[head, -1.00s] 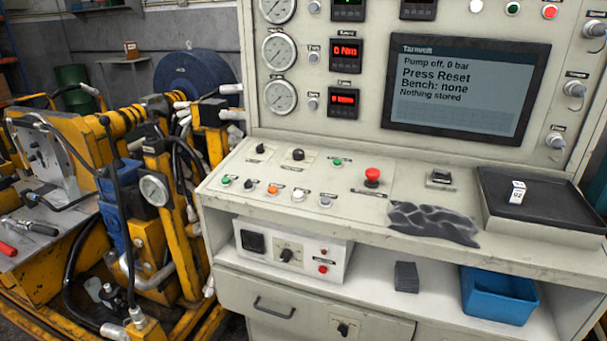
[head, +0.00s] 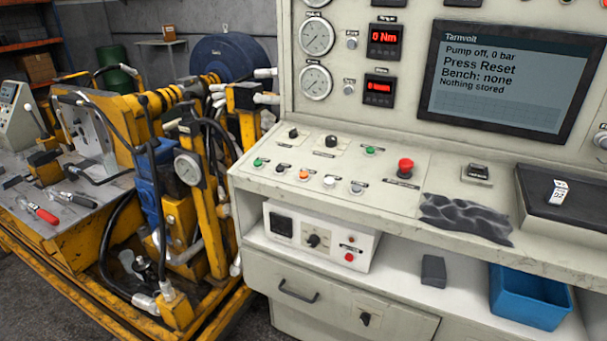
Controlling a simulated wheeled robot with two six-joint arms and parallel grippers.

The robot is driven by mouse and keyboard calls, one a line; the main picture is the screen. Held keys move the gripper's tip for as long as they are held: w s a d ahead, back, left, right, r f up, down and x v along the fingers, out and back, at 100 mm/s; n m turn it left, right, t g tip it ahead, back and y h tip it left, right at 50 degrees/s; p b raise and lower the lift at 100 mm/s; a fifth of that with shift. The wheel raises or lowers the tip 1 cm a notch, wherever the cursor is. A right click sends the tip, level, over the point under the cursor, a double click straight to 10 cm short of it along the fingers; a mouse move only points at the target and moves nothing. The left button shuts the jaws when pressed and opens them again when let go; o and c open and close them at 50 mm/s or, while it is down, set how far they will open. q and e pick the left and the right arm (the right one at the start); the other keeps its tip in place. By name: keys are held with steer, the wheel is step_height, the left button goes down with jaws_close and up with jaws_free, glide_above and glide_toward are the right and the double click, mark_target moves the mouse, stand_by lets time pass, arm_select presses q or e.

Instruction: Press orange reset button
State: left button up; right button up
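The orange reset button (head: 303,174) is a small round button in the front row of the grey console's sloped panel (head: 330,205), in the head view. A black knob or button stands to its left and a white button (head: 329,182) to its right. Nothing covers it. The screen (head: 510,75) above reads "Pump off, 0 bar", "Press Reset", "Bench: none", "Nothing stored". Neither of my grippers shows in the head view.
A red mushroom button (head: 405,167), green buttons (head: 370,151) and black knobs share the panel. A dark crumpled cloth (head: 465,217) and a black tray (head: 540,217) lie to the right. A blue bin (head: 530,297) sits on the shelf below. Yellow machinery (head: 180,215) stands left.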

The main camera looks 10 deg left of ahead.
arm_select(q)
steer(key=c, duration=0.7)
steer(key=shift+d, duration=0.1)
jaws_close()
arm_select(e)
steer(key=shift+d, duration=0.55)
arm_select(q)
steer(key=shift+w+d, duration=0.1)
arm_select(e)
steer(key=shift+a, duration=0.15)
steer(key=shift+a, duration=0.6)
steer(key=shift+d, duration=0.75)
